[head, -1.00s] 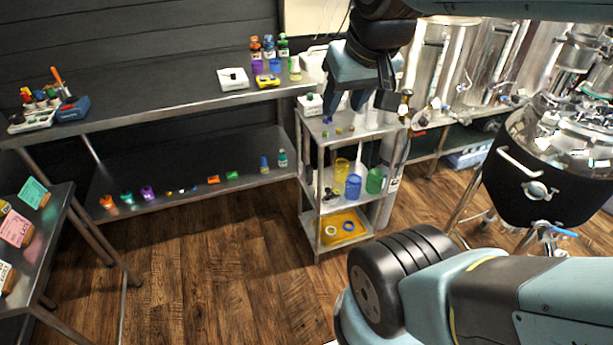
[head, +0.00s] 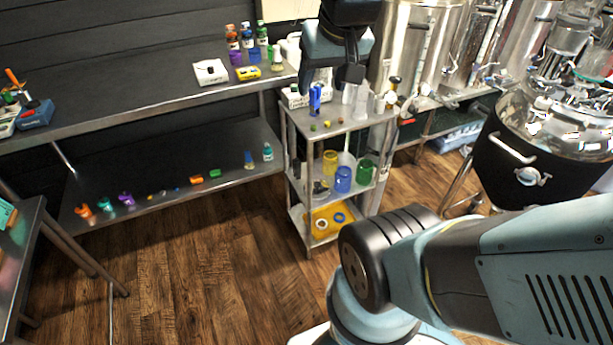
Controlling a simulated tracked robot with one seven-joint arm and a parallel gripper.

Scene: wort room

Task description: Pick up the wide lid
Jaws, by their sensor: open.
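My gripper (head: 331,84) is open and empty, pointing down above the top shelf of the small metal cart (head: 345,128). Several small coloured caps lie on that shelf below it, including a green cap (head: 313,127), a darker cap (head: 326,124) and a yellowish cap (head: 340,121). They are too small to tell which, if any, is the wide lid. A blue upright item (head: 315,100) stands behind them, its top close to the left finger in the picture. The gripper is apart from the caps.
Clear bottles (head: 361,103) stand at the top shelf's right. Lower shelves hold a yellow cup (head: 330,162), a blue cup (head: 343,179), a green cup (head: 365,170) and a yellow tray (head: 318,236) with rings. A long bench (head: 150,110) stands left, a black kettle (head: 520,170) right.

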